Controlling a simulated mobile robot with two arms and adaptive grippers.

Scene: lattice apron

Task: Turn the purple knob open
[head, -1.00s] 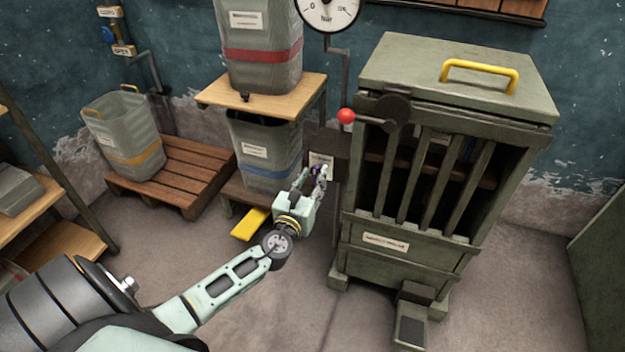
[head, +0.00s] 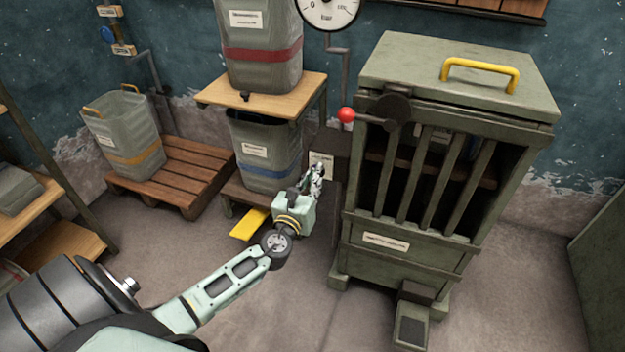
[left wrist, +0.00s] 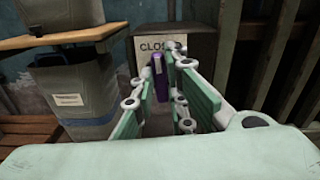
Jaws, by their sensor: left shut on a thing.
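The purple knob (left wrist: 160,80) shows in the left wrist view, upright between the fingers of my left gripper (left wrist: 158,92). My left gripper is shut on the knob. In the head view the left gripper (head: 316,178) is at the dark box beside the green cabinet, and its fingers hide the knob there. My right gripper is not in view.
The green slatted cabinet (head: 385,240) stands close to the right of the gripper, with a red-ball lever (head: 346,115). A wooden stand (head: 215,97) with grey bins is to the left. A yellow pedal (head: 249,224) is below.

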